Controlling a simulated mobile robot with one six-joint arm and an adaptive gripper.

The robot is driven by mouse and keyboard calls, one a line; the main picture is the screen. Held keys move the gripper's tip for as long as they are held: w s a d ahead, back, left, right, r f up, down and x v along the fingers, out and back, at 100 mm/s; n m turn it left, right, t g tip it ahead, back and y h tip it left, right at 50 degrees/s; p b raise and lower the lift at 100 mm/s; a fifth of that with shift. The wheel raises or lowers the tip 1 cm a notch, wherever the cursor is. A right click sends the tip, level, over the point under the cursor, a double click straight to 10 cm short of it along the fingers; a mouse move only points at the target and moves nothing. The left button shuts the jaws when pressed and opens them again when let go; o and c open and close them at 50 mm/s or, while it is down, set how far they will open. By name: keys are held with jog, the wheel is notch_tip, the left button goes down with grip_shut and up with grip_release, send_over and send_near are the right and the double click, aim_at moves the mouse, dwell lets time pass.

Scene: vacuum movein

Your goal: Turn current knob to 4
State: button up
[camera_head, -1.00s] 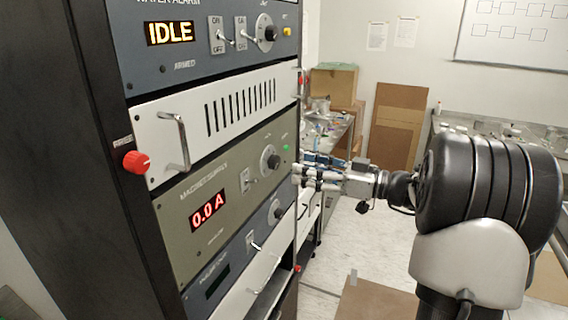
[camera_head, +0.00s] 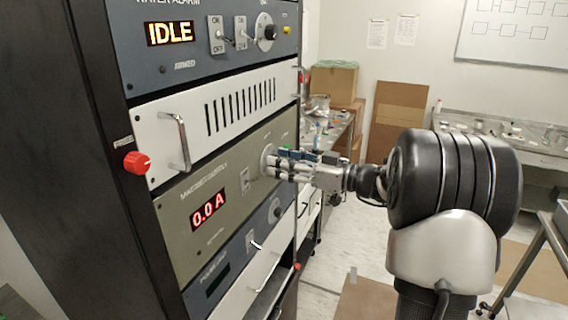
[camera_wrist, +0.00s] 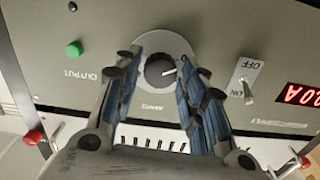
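The current knob (camera_wrist: 158,72) is a dark round knob on a pale dial on the magnet supply panel (camera_head: 215,182). Its white mark points to the right in the wrist view, where the panel appears upside down. In the head view the pale dial (camera_head: 267,154) shows beside my fingertips, with the knob mostly hidden. My gripper (camera_wrist: 160,66) is open, one finger on each side of the knob. It also shows at the panel in the head view (camera_head: 277,164). Whether the fingers touch the knob is unclear. The red display (camera_head: 208,212) reads 0.0 A.
A toggle switch (camera_wrist: 246,91) sits beside the dial, and a green output button (camera_wrist: 74,49) on its other side. A blue panel above shows IDLE (camera_head: 170,33). A white panel handle (camera_head: 179,143) and a red knob (camera_head: 137,162) stick out.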

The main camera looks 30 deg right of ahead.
jog(key=c, duration=0.7)
jog(key=shift+o, duration=0.2)
jog(key=shift+b, duration=0.35)
jog(key=shift+m+p, duration=1.55)
jog(key=shift+m, duration=10.25)
jog(key=shift+f, duration=0.1)
